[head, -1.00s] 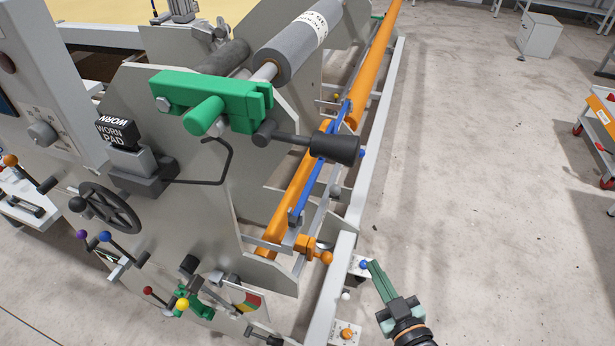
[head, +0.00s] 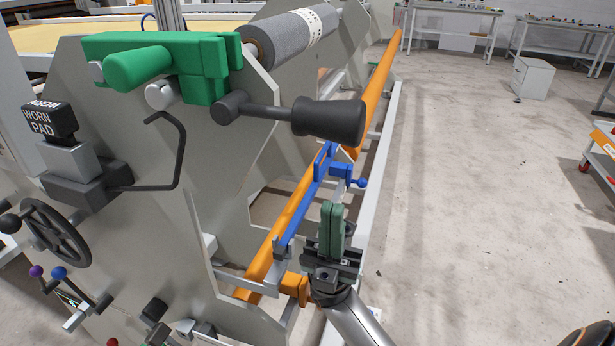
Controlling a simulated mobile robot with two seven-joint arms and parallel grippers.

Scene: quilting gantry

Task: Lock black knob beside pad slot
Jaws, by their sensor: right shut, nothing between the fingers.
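The black knob (head: 328,120) is a thick tapered handle on a short dark rod, sticking out to the right from below the green bracket (head: 212,68) on the grey side plate. The pad slot holder (head: 85,185) is a dark block at the left, holding a grey block with a black top marked WORN PAD (head: 50,121). My right gripper (head: 331,207) has green fingers pointing up. It is shut and empty, below the black knob and apart from it. My left gripper is not in view.
A bent black rod (head: 178,150) reaches from the pad holder toward the bracket. A blue bar with a clamp (head: 340,172) and an orange rail (head: 270,245) run behind my right gripper. A black handwheel (head: 55,232) is at lower left.

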